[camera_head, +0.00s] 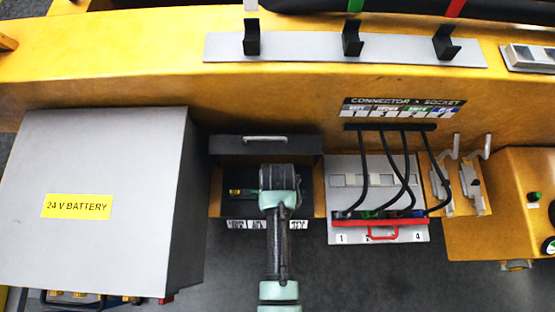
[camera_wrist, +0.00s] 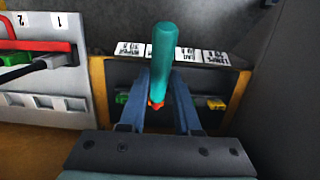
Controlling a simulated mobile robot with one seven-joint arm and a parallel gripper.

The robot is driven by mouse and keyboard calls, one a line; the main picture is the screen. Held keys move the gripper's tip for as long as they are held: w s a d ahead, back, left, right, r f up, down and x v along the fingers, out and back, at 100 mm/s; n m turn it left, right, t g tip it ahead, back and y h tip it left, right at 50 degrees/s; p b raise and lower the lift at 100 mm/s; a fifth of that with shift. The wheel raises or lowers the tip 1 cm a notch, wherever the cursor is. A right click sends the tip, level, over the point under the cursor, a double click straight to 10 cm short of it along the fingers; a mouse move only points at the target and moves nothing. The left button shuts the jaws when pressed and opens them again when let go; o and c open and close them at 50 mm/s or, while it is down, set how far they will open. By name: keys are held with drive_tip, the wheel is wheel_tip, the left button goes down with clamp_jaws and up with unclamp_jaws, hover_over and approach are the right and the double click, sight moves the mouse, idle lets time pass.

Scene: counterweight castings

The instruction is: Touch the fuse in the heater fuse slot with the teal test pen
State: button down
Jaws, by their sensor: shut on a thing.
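The teal test pen (camera_wrist: 163,50) stands between my gripper's two fingers (camera_wrist: 158,98) in the wrist view, with an orange-red part visible low between them. My gripper (camera_head: 277,178) is shut on the pen and sits over the open fuse box (camera_head: 222,178) in the head view, hiding its middle. White slot labels (camera_wrist: 186,54) line the box's edge; I cannot read which is the heater's. Whether the pen touches a fuse is hidden.
The grey 24 V battery case (camera_head: 95,200) stands close left of the fuse box in the head view. A connector panel (camera_head: 345,170) with black cables and a red handle (camera_head: 380,234) is to its right. A raised lid (camera_head: 265,144) is behind the box.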

wheel_tip(320, 180, up, 3)
drive_tip(key=p, duration=0.3)
drive_tip(key=shift+r, duration=0.1)
drive_tip(key=shift+r+p, duration=0.35)
drive_tip(key=shift+r, duration=1.05)
drive_tip(key=shift+s, duration=0.1)
